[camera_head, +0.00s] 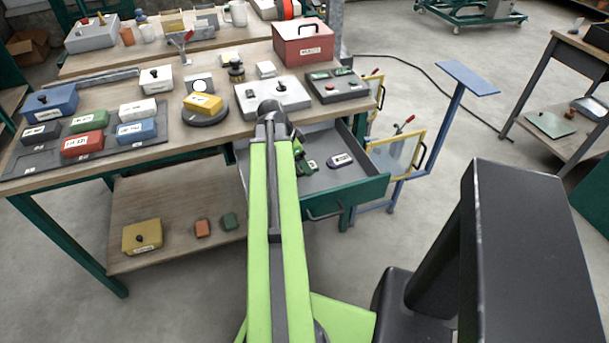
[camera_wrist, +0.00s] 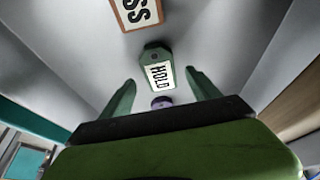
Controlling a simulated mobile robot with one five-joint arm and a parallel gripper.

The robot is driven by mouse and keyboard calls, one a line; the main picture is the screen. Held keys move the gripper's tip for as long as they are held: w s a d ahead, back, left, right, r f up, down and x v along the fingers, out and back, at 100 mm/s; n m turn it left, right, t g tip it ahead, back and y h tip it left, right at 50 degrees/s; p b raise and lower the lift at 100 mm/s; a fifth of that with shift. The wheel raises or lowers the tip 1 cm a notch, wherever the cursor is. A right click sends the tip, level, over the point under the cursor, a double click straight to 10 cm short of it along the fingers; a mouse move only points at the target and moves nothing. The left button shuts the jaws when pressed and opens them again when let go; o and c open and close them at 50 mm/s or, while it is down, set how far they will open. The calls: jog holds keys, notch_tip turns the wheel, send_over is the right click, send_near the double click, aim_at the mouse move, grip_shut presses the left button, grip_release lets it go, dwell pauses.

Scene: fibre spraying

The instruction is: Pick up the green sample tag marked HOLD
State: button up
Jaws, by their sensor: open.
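The green tag marked HOLD (camera_wrist: 157,72) lies in the grey open drawer, seen in the wrist view. My gripper (camera_wrist: 160,78) is open, with its two green fingers on either side of the tag in the picture. The tag's label is readable and its top end points away from my palm. I cannot tell the height of the fingers above it. In the head view my arm covers part of the drawer (camera_head: 372,190), and the small green shapes beside it are too unclear to tell tag from gripper.
An orange-brown tag (camera_wrist: 137,12) with letters ending in SS lies beyond the green one. A purple tag (camera_head: 341,160) lies in the drawer, with a purple piece (camera_wrist: 161,101) near my palm. Drawer walls stand on both sides. The workbench (camera_head: 170,165) above is crowded.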

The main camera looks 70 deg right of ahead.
jog(key=shift+b+x, duration=0.35)
jog(key=shift+x, duration=0.7)
jog(key=shift+r, duration=0.15)
jog(key=shift+w, duration=0.1)
jog(key=c, duration=1.4)
jog(key=shift+r+p, duration=0.15)
jog(key=shift+p, duration=0.2)
